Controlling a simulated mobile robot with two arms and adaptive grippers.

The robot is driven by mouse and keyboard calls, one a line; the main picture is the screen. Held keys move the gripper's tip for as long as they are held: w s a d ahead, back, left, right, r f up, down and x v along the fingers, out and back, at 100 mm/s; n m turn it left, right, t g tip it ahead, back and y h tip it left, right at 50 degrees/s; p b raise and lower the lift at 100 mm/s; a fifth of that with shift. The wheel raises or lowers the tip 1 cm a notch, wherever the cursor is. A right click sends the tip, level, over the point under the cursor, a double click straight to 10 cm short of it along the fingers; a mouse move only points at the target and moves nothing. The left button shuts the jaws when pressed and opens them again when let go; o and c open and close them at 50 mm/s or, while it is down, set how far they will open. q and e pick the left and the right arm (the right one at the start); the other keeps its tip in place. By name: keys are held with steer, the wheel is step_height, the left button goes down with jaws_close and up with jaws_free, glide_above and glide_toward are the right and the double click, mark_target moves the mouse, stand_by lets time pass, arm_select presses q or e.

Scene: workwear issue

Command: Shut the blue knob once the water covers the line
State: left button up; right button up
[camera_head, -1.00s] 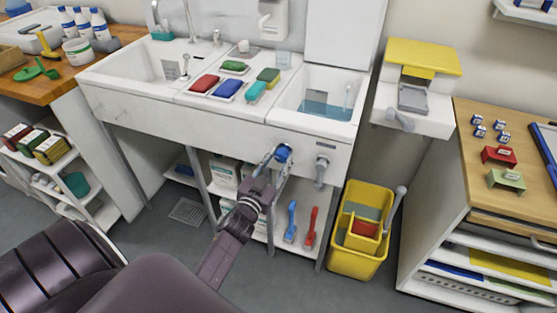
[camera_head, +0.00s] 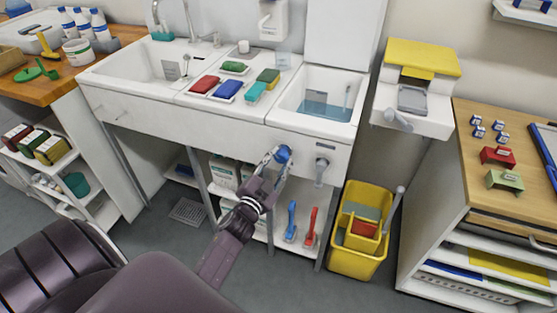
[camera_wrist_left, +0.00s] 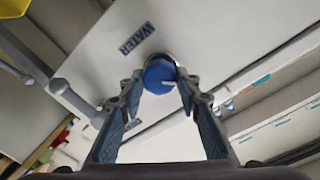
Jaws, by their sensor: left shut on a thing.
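The blue knob (camera_head: 283,154) is on the front panel of the sink unit, below the right basin. My left gripper (camera_head: 277,160) is shut on the knob, with one fingertip on each side of it. In the left wrist view the knob (camera_wrist_left: 159,77) sits between the fingertips, beside a label reading WATER (camera_wrist_left: 137,39). Bluish water (camera_head: 318,107) lies in the right basin (camera_head: 352,77). A small upright gauge (camera_head: 348,95) stands at the basin's right side; I cannot make out whether the water covers a line. My right gripper is not in view.
A grey lever handle (camera_head: 321,170) is on the same panel, just right of the knob. A blue brush (camera_head: 291,222) and a red brush (camera_head: 310,228) stand below. A yellow mop bucket (camera_head: 350,262) stands at the right. Sponges lie between the basins.

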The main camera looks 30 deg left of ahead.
arm_select(q)
steer(key=m, duration=0.8)
steer(key=shift+d+b, duration=0.1)
steer(key=shift+b, duration=0.2)
steer(key=shift+m, duration=0.4)
steer(key=o, duration=1.2)
steer(key=shift+c, duration=0.2)
steer(key=shift+s, duration=0.1)
steer(key=s+d, duration=0.2)
steer(key=s, duration=0.9)
steer(key=shift+s+d+r, duration=0.25)
steer(key=shift+s+d, duration=0.05)
